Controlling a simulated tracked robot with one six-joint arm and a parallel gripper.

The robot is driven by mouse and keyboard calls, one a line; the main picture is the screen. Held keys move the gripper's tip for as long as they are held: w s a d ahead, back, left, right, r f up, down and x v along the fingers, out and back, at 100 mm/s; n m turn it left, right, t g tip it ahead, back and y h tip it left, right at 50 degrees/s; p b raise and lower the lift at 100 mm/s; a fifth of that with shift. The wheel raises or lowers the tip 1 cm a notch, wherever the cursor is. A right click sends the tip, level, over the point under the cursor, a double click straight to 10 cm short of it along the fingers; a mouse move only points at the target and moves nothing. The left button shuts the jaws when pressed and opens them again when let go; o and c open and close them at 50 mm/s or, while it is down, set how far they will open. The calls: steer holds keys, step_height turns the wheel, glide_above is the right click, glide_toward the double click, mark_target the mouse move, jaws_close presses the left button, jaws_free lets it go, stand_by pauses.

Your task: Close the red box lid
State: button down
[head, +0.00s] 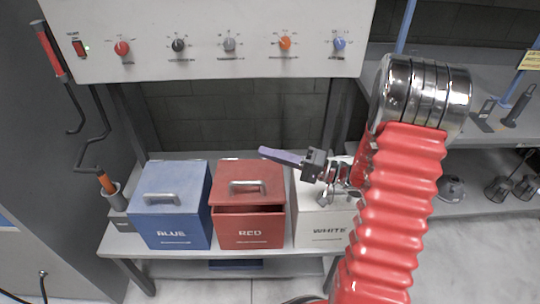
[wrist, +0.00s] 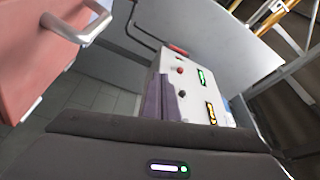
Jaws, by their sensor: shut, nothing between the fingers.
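The red box (head: 250,232) stands on the bench between a blue and a white box. Its red lid (head: 262,174) has a grey handle and is slightly raised, with a dark gap along the front under it. In the wrist view the red lid (wrist: 40,62) fills the upper left, with its handle near the top. My gripper (head: 266,152) appears above the back right of the red lid, its purple fingers shut and empty. The fingers also show in the wrist view (wrist: 163,98). I cannot tell whether they touch the lid.
The blue box (head: 168,225) is closed on the left. The white box (head: 318,228) is on the right, partly hidden by my arm. A control panel (head: 205,40) with several knobs hangs above. A cup with an orange-handled tool (head: 112,192) stands at the bench's left end.

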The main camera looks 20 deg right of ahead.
steer(key=s+a+r+n+g+h, duration=0.2)
steer(key=s+a+n+g+h, duration=0.25)
steer(key=s+a+g, duration=0.9)
steer(key=s+d+r+t+h, duration=0.5)
steer(key=s+r+t+h, duration=0.1)
steer(key=h, duration=0.4)
steer(key=shift+s+t, duration=0.35)
steer(key=shift+s, duration=0.4)
steer(key=shift+f, duration=0.1)
